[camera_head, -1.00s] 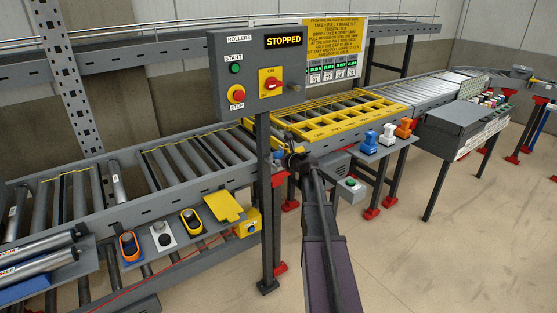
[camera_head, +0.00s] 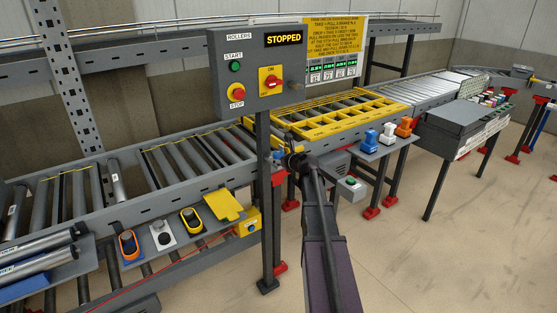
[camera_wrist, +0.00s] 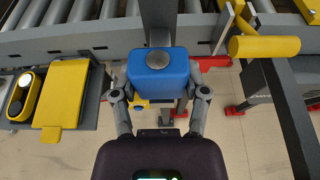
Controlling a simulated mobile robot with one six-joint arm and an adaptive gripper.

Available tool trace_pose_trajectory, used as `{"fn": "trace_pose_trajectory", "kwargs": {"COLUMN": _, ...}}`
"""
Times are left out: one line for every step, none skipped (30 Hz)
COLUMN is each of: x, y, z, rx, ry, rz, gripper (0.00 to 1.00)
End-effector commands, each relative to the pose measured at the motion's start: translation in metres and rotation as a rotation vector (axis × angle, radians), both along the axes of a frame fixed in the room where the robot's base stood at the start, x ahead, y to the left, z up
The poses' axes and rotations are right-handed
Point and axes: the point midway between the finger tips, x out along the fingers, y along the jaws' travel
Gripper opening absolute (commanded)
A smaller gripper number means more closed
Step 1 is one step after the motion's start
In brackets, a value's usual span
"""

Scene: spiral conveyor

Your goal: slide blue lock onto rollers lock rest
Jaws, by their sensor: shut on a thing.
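The blue lock (camera_wrist: 160,72), a blue block with a round grey spot on its face, is between the fingers of my gripper (camera_wrist: 160,95) in the wrist view. The fingers are shut on its sides. In the head view my gripper (camera_head: 288,158) is beside the dark post under the ROLLERS panel (camera_head: 258,72), and the lock is mostly hidden there. In the wrist view a grey post (camera_wrist: 156,22) stands directly beyond the lock; I cannot tell whether they touch. I cannot pick out the lock rest for certain.
A yellow bar (camera_wrist: 265,47) and a dark beam (camera_wrist: 285,115) lie right of my gripper. A yellow plate (camera_wrist: 66,88) lies left. The roller conveyor (camera_head: 185,160) runs behind. Another blue piece (camera_head: 370,141) stands on a right-hand shelf with white and orange ones.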

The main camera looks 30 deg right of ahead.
Motion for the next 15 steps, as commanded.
{"fn": "trace_pose_trajectory", "kwargs": {"x": 0.0000, "y": -0.0001, "z": 0.0000, "rx": 0.000, "ry": 0.000, "rz": 0.000, "gripper": 0.24}}
{"fn": "trace_pose_trajectory", "kwargs": {"x": 0.0000, "y": -0.0001, "z": -0.0001, "rx": 0.000, "ry": 0.000, "rz": 0.000, "gripper": 0.24}}
{"fn": "trace_pose_trajectory", "kwargs": {"x": 0.0000, "y": -0.0001, "z": -0.0003, "rx": 0.000, "ry": 0.000, "rz": 0.000, "gripper": 0.24}}
{"fn": "trace_pose_trajectory", "kwargs": {"x": 0.0000, "y": -0.0001, "z": -0.0006, "rx": 0.000, "ry": 0.000, "rz": 0.000, "gripper": 0.24}}
{"fn": "trace_pose_trajectory", "kwargs": {"x": 0.0000, "y": -0.0001, "z": -0.0009, "rx": 0.000, "ry": 0.000, "rz": 0.000, "gripper": 0.24}}
{"fn": "trace_pose_trajectory", "kwargs": {"x": 0.0000, "y": -0.0001, "z": -0.0015, "rx": 0.000, "ry": 0.000, "rz": 0.000, "gripper": 0.24}}
{"fn": "trace_pose_trajectory", "kwargs": {"x": 0.0000, "y": -0.0001, "z": -0.0019, "rx": 0.000, "ry": 0.000, "rz": 0.000, "gripper": 0.24}}
{"fn": "trace_pose_trajectory", "kwargs": {"x": 0.0000, "y": -0.0001, "z": -0.0024, "rx": 0.000, "ry": 0.000, "rz": 0.000, "gripper": 0.24}}
{"fn": "trace_pose_trajectory", "kwargs": {"x": 0.0000, "y": -0.0001, "z": -0.0031, "rx": 0.000, "ry": 0.000, "rz": 0.000, "gripper": 0.24}}
{"fn": "trace_pose_trajectory", "kwargs": {"x": 0.0000, "y": -0.0002, "z": -0.0036, "rx": 0.000, "ry": 0.000, "rz": 0.000, "gripper": 0.24}}
{"fn": "trace_pose_trajectory", "kwargs": {"x": 0.0000, "y": -0.0002, "z": -0.0041, "rx": 0.000, "ry": 0.000, "rz": 0.000, "gripper": 0.24}}
{"fn": "trace_pose_trajectory", "kwargs": {"x": 0.0000, "y": -0.0002, "z": -0.0048, "rx": 0.000, "ry": 0.000, "rz": 0.000, "gripper": 0.24}}
{"fn": "trace_pose_trajectory", "kwargs": {"x": 0.0000, "y": -0.0002, "z": -0.0051, "rx": 0.000, "ry": 0.000, "rz": 0.000, "gripper": 0.24}}
{"fn": "trace_pose_trajectory", "kwargs": {"x": -0.0001, "y": -0.0002, "z": -0.0055, "rx": 0.000, "ry": 0.000, "rz": 0.000, "gripper": 0.24}}
{"fn": "trace_pose_trajectory", "kwargs": {"x": -0.0001, "y": -0.0002, "z": -0.0058, "rx": 0.000, "ry": 0.000, "rz": 0.000, "gripper": 0.24}}
